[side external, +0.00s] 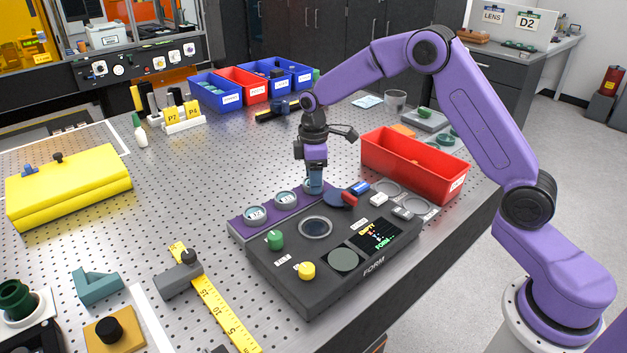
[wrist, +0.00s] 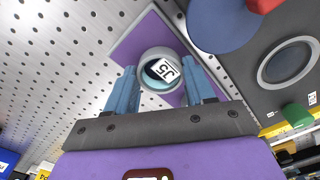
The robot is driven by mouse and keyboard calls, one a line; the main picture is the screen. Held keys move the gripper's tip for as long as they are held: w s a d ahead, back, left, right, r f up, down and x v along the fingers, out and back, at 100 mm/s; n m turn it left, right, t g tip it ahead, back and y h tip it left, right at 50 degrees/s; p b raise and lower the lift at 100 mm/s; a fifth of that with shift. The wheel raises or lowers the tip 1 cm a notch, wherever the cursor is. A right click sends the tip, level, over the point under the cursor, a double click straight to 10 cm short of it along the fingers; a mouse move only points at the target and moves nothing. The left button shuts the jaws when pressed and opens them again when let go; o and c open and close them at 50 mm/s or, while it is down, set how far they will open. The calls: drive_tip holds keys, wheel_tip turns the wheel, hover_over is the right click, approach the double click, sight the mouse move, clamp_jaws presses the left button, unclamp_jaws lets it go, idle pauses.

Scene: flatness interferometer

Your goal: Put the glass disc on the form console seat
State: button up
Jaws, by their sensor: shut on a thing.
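My gripper (side external: 314,188) points down over the right end of the purple tray (side external: 238,228). In the wrist view its two blue fingers (wrist: 160,75) are shut on a round glass disc (wrist: 160,69) with a pale rim and a label. I cannot tell whether the disc is clear of the tray. Two similar labelled discs sit in the tray, one at the left (side external: 255,214) and one in the middle (side external: 285,199). The black form console (side external: 312,290) stands in front. Its ringed seat (side external: 316,227) looks empty; it also shows in the wrist view (wrist: 288,62).
A dark blue round paddle with a red part (side external: 337,197) lies just right of my gripper. A green knob (side external: 275,239) and yellow knob (side external: 307,270) rise from the console. A red bin (side external: 412,166) stands behind right.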

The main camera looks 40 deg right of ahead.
drive_tip(key=shift+r, duration=0.4)
wheel_tip(320, 180, up, 2)
drive_tip(key=shift+r, duration=0.15)
drive_tip(key=s+r, duration=1)
drive_tip(key=s, duration=0.4)
drive_tip(key=s+a+r, duration=0.1)
drive_tip(key=s+a, duration=0.4)
drive_tip(key=s, duration=0.6)
hover_over(316, 228)
drive_tip(key=s, duration=0.1)
drive_tip(key=f, duration=0.8)
drive_tip(key=shift+d+f, duration=0.2)
drive_tip(key=shift+f, duration=0.15)
drive_tip(key=shift+w+a+f, duration=0.15)
drive_tip(key=shift+w+f, duration=0.3)
drive_tip(key=shift+f, duration=1.7)
